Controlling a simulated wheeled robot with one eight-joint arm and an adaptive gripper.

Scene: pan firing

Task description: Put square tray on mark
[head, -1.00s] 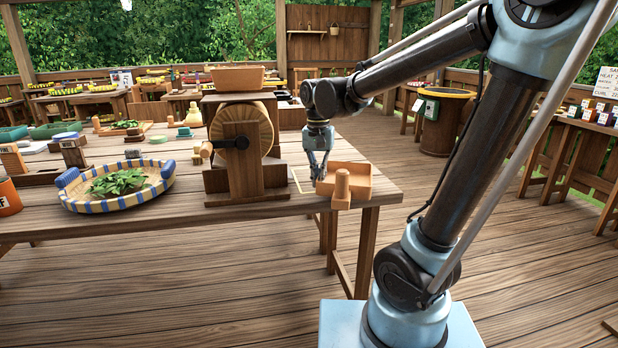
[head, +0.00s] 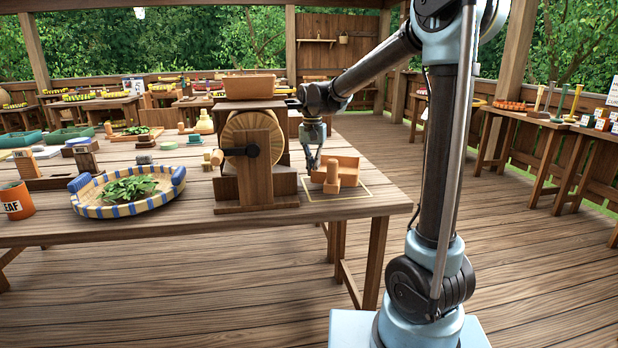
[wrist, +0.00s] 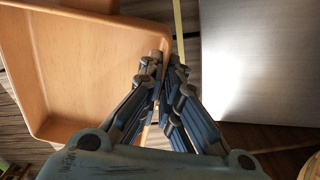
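The square tray (head: 350,179) is orange-brown wood with raised walls and an upright peg at its near side. It is at the right end of the table, within the thin yellow outline of the mark (head: 340,198) as far as I see; its far side is hidden. My gripper (head: 313,167) points down at the tray's left wall. In the wrist view, the fingers (wrist: 163,66) are close together on a wall of the tray (wrist: 85,70). A strip of the yellow mark (wrist: 179,25) runs just beside that wall. Whether the tray touches the tabletop is unclear.
A wooden drum stand (head: 253,160) stands close to the left of my gripper. A striped basket of leaves (head: 130,192) and an orange cup (head: 16,201) are farther left. The table's right edge is near the mark, with open floor beyond.

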